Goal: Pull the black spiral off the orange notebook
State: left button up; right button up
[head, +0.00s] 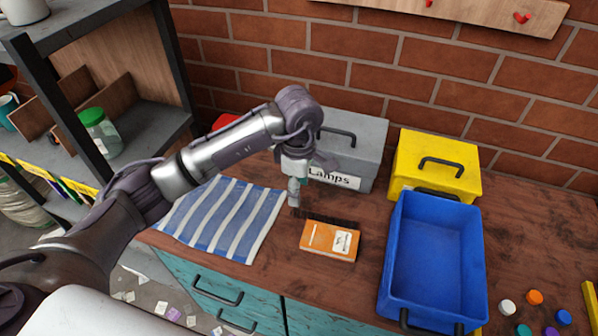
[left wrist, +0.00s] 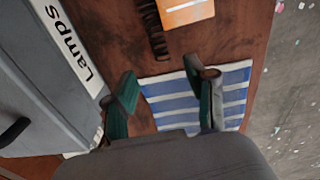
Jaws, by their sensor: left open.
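The orange notebook (head: 318,239) lies flat on the brown wooden worktop, with a pale label on its cover; part of it shows at the top of the left wrist view (left wrist: 182,14). The black spiral (head: 330,219) runs along its far edge and sticks out past the notebook's left end. In the left wrist view the spiral (left wrist: 155,35) juts beyond the notebook's lower edge. My left gripper (head: 295,205) points down by the spiral's protruding end. In the left wrist view its two fingers (left wrist: 160,74) are apart with nothing between them. My right gripper is not in view.
A blue-and-white striped cloth (head: 222,218) lies left of the notebook. A grey "Lamps" box (head: 355,135) and a yellow box (head: 437,160) stand behind it. An empty blue bin (head: 433,250) stands to the right. Several coloured caps (head: 535,297) lie at far right.

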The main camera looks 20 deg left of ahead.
aim_at(299, 211)
pick_arm(q)
notch_tip(299, 211, down, 9)
jog(key=shift+r+p, duration=0.1)
jog(key=shift+p, duration=0.35)
jog(key=shift+c, duration=0.4)
